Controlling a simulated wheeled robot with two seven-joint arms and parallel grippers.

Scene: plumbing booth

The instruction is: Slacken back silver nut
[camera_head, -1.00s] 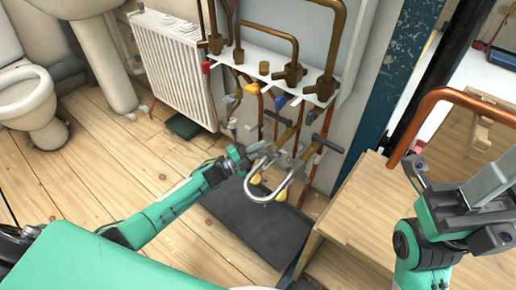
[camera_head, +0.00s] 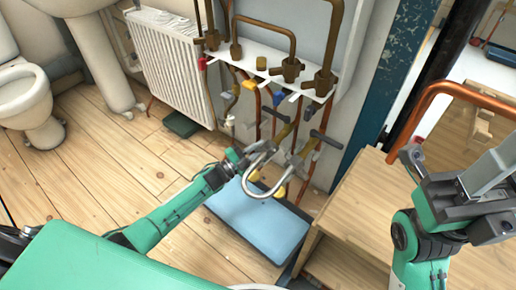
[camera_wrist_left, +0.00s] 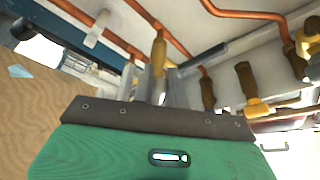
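The back silver nut cannot be told apart at this size among the pipe fittings. My left gripper (camera_head: 262,152) is at the lower pipes, beside a silver U-shaped bend (camera_head: 270,190). In the left wrist view, its grey fingers (camera_wrist_left: 160,85) reach up around or beside a yellow-brown pipe section (camera_wrist_left: 158,54). Whether they touch it or close on a nut is hidden. My right gripper (camera_head: 450,180) is at the right, over the wooden bench, away from the pipes; its finger gap is unclear.
Brass valves on a white bracket (camera_head: 262,54) stand above the work area. A wrench-like dark handle (camera_head: 326,138) sticks out right of my left gripper. A blue mat (camera_head: 255,222) lies below. A wooden bench (camera_head: 365,210) and copper pipe (camera_head: 450,90) are at the right.

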